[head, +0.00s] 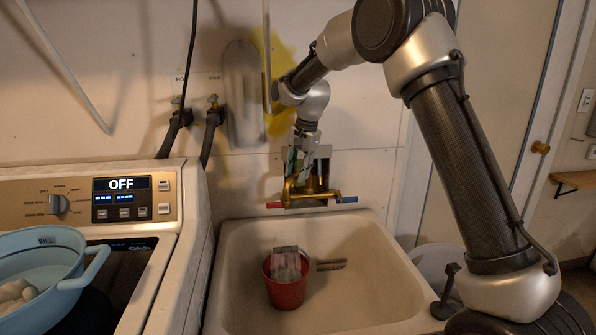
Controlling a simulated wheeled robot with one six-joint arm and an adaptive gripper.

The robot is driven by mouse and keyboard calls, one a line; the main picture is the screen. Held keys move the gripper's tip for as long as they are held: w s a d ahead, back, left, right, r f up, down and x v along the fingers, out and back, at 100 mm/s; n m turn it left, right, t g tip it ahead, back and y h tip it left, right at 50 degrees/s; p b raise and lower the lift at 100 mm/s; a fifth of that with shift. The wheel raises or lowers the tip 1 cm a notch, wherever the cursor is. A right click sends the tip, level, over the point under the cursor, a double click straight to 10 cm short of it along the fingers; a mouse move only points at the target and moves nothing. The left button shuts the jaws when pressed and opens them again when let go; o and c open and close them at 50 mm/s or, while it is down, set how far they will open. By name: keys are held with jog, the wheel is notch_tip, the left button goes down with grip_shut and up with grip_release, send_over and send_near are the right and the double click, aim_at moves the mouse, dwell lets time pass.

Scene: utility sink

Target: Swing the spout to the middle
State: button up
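The brass faucet (313,197) is on the wall above the back rim of the sink. It has a red handle (275,205) on the left and a blue handle (347,200) on the right. My gripper (306,172) points down right at the faucet, in front of its upper part. The spout is largely hidden behind or between the fingers, so its direction is unclear. I cannot tell whether the fingers touch it or how far apart they are.
The pale sink (375,268) holds a red bucket (284,291) with a greyish, translucent object (287,264) in its mouth. A washing machine (150,262) with a blue basin (75,270) on it stands at left. Two hose taps (212,112) are on the wall.

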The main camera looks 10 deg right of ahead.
grip_shut()
jog(key=shift+s+d+n+g+y, duration=0.1)
jog(key=shift+s+d+n+g, duration=0.15)
jog(key=shift+d+n, duration=0.8)
jog(key=shift+s+d+n+g+y, duration=0.15)
jog(key=shift+d+n, duration=0.4)
jog(key=shift+n, duration=1)
jog(key=shift+s+d+n+g+y, duration=0.1)
jog(key=shift+s+d+n+g, duration=0.2)
jog(key=shift+d+n, duration=0.75)
jog(key=shift+a+n, duration=0.2)
jog(key=shift+n, duration=0.15)
jog(key=shift+o, duration=2.3)
grip_release()
